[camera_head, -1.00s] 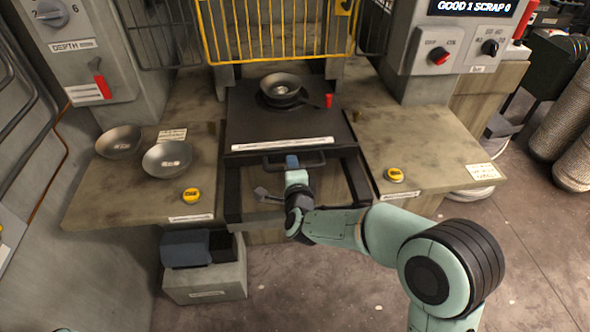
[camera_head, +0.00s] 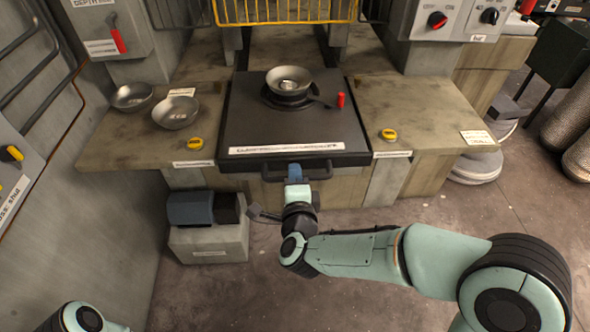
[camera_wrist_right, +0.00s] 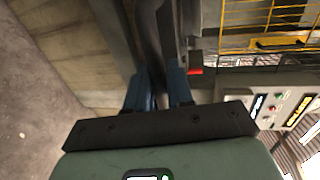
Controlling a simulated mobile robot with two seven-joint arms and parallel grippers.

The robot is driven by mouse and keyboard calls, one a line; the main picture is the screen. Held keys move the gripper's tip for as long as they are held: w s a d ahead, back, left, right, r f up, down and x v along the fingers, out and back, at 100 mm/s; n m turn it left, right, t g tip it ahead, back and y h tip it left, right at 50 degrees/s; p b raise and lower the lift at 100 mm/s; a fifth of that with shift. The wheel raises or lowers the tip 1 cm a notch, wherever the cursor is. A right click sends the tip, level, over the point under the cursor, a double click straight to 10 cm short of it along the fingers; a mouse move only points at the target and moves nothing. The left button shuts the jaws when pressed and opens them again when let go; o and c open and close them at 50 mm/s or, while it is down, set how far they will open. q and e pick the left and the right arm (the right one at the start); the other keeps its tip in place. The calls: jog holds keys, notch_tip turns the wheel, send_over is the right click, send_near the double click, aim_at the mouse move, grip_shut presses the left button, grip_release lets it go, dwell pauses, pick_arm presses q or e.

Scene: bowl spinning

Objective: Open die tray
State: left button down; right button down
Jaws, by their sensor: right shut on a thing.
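The die tray (camera_head: 250,120) is a dark flat slab with a white label strip on its front edge, drawn out between the two side tables. A grey metal bowl (camera_head: 289,77) sits on a round die on it, beside a red-tipped lever (camera_head: 341,100). My right gripper (camera_head: 294,172) is shut on the tray's black front handle (camera_head: 321,173). In the right wrist view, the blue fingers (camera_wrist_right: 159,88) close around the dark handle bar. My left gripper is not in view; only a teal piece of my left arm shows at bottom left.
Two grey bowls (camera_head: 175,112) (camera_head: 132,97) stand on the left table (camera_head: 120,135). Yellow buttons (camera_head: 196,144) (camera_head: 389,134) sit on both tables. A yellow guard (camera_head: 285,12) stands behind the tray. A grey block (camera_head: 208,243) with a blue-grey item is on the floor below left.

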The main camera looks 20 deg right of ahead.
jog(key=shift+s+a, duration=0.1)
jog(key=shift+s, duration=0.2)
jog(key=c, duration=1.1)
grip_release()
jog(key=shift+c, duration=0.2)
jog(key=b+v, duration=0.1)
jog(key=v, duration=1.2)
jog(key=shift+s, duration=0.15)
jog(key=shift+f, duration=0.1)
